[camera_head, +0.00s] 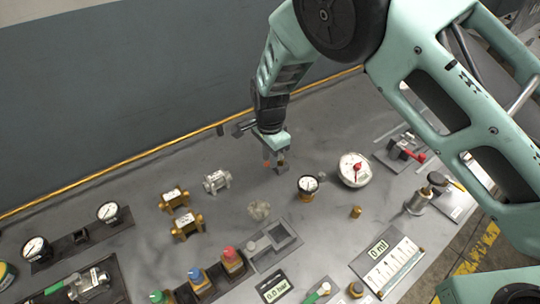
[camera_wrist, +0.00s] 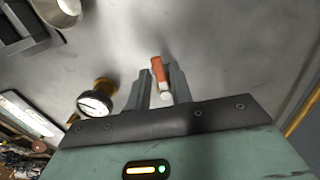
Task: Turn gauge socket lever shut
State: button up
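My gripper (camera_head: 274,161) points down over the bench, left of a small brass-bodied gauge (camera_head: 308,184). In the wrist view, an orange lever (camera_wrist: 158,69) with a pale round end stands between the two fingers of my gripper (camera_wrist: 157,76). The lever lies very close to the right finger; whether both fingers press on it is unclear. In the head view, the lever is mostly hidden by the gripper, with only a little orange showing. The brass-bodied gauge also shows left of the fingers in the wrist view (camera_wrist: 95,103).
A silver fitting (camera_head: 217,181) and brass fittings (camera_head: 187,225) stand to the left. A grey tray (camera_head: 272,244) lies in front. The wall (camera_head: 120,100) rises behind the bench.

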jog(key=shift+o, duration=0.5)
notch_tip(320, 180, up, 17)
jog(key=b, duration=0.3)
jog(key=shift+r, duration=0.2)
jog(key=shift+s, duration=0.1)
jog(key=s+d+n, duration=0.4)
jog(key=s+n, duration=0.2)
jog(key=s, duration=0.4)
jog(key=s+d+n, duration=0.4)
jog(key=s+n, duration=0.2)
jog(key=s, duration=0.4)
jog(key=s+d+n, duration=0.4)
jog(key=s+n, duration=0.3)
jog(key=s, duration=0.3)
jog(key=shift+s+d+r+y, duration=0.2)
jog(key=shift+d+r+y, duration=0.1)
jog(key=shift+d, duration=0.1)
